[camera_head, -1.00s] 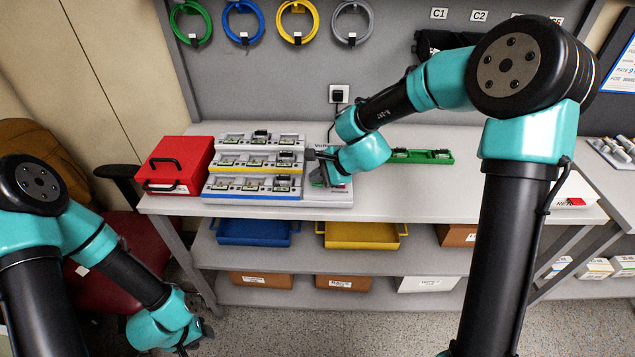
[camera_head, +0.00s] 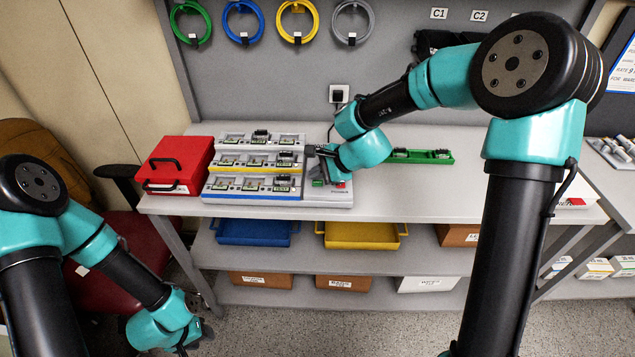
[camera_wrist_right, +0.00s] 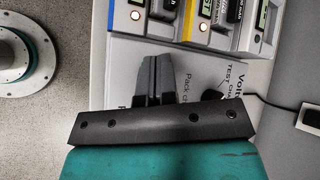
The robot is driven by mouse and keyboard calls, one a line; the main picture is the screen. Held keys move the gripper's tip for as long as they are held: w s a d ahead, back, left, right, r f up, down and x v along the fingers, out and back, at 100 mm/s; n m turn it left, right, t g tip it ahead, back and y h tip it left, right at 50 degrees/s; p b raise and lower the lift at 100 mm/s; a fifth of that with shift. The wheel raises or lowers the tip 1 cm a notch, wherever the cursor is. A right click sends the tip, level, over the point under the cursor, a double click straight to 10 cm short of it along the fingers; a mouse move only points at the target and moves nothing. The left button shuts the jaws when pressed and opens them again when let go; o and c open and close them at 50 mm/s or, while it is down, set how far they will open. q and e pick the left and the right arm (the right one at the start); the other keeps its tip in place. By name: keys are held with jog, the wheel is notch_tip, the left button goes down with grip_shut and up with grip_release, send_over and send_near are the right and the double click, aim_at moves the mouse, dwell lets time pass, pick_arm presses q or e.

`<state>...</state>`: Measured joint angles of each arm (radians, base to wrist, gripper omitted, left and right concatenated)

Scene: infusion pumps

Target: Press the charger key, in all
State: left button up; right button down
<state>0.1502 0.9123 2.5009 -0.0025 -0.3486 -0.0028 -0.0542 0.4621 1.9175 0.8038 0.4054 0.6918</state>
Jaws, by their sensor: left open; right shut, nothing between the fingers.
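The tiered pack charger (camera_head: 255,167) stands on the bench, with battery packs in its white, yellow-edged and blue-edged rows. Its flat panel (camera_head: 328,198) is at the right end, with a green patch (camera_head: 318,183) and a red patch (camera_head: 340,185) near the front. My right gripper (camera_head: 322,160) is shut and empty, over this panel. In the right wrist view its closed fingers (camera_wrist_right: 153,75) cover part of the panel's lettering; contact cannot be told. My left gripper (camera_head: 197,337) is open and empty, low at the left, away from the bench.
A red case (camera_head: 174,166) stands left of the charger. A green tray (camera_head: 421,157) with packs lies to its right. A wall socket (camera_head: 339,94) is behind. Blue (camera_head: 254,232) and yellow (camera_head: 361,236) trays sit on the shelf below.

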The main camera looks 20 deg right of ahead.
aim_at(318, 184)
jog(key=shift+r, duration=0.15)
jog(key=shift+r, duration=2.5)
